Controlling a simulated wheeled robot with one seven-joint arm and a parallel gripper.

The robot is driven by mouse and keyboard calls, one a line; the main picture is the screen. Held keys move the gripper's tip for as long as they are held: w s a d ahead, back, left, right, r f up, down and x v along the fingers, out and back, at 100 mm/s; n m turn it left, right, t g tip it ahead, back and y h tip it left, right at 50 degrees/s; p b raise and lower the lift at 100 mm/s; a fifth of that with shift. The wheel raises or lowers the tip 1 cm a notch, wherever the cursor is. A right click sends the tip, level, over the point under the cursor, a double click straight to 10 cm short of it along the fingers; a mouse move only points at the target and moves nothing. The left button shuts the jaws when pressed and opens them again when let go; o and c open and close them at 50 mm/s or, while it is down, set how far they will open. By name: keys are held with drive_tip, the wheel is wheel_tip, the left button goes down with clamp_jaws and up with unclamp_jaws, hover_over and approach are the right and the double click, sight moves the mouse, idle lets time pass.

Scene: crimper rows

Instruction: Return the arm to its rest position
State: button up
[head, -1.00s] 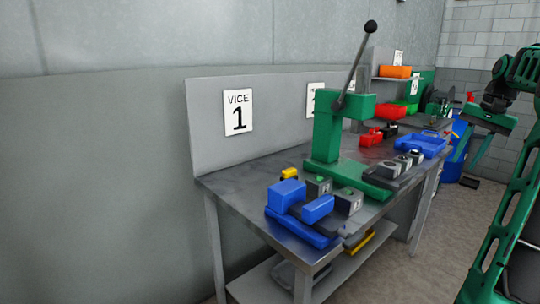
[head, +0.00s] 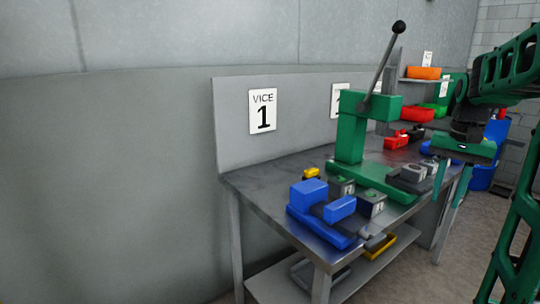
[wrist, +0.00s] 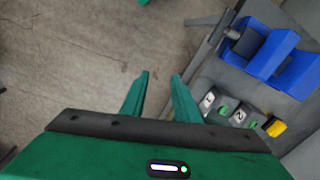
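My gripper (head: 436,231) hangs in front of the right end of the workbench (head: 272,207) in the head view, its fingers pointing down. In the wrist view its two green fingers (wrist: 160,75) stand apart with bare floor showing between them. It is open and holds nothing. My arm (head: 505,70) reaches in from the right edge of the head view, bent, and hides part of the bench's far end.
A blue vice (head: 310,195), also in the wrist view (wrist: 268,58), sits at the bench's near corner beside numbered grey blocks (head: 371,204). A green press (head: 351,135) with a tall lever stands behind. Blue bins (head: 482,178) stand at far right. Floor (wrist: 75,60) below my gripper looks clear.

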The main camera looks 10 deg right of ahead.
drive_tip(key=s+a+f+n, duration=0.2)
drive_tip(key=s+a+f, duration=0.4)
drive_tip(key=s+a, duration=0.2)
drive_tip(key=s+a+f+n, duration=0.2)
drive_tip(key=s+a+f, duration=0.3)
drive_tip(key=s+a, duration=0.2)
drive_tip(key=shift+s+a+f, duration=0.35)
drive_tip(key=shift+s, duration=0.7)
drive_tip(key=shift+w, duration=0.15)
drive_tip(key=shift+w+f, duration=0.25)
drive_tip(key=shift+w, duration=0.25)
